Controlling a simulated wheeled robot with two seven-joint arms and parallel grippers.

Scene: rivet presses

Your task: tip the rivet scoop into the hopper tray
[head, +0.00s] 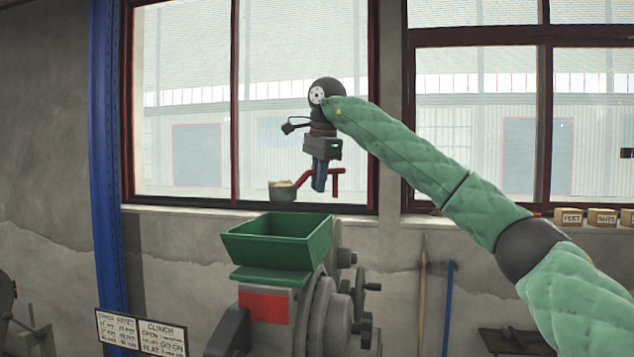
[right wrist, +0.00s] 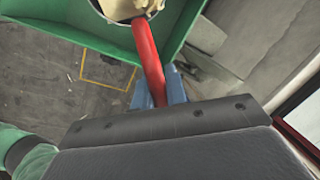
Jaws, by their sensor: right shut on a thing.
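My right gripper (head: 319,186) points down with its blue fingers shut on the red handle (head: 305,178) of the rivet scoop. The scoop's grey cup (head: 282,193) is held about level, to the left of the fingers, with a tan heap of rivets showing at its rim. The cup is above the green hopper tray (head: 278,243), apart from it. In the right wrist view the red handle (right wrist: 148,58) runs between the blue fingers (right wrist: 160,92), and the cup with its heap (right wrist: 125,8) is cut off by the top edge. My left gripper is not in view.
The hopper tray sits on a grey press with a red panel (head: 264,305) and side wheels (head: 340,305). A clinch sign (head: 163,338) stands at lower left by a blue post (head: 105,150). Labelled boxes (head: 570,216) stand on the window sill at right.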

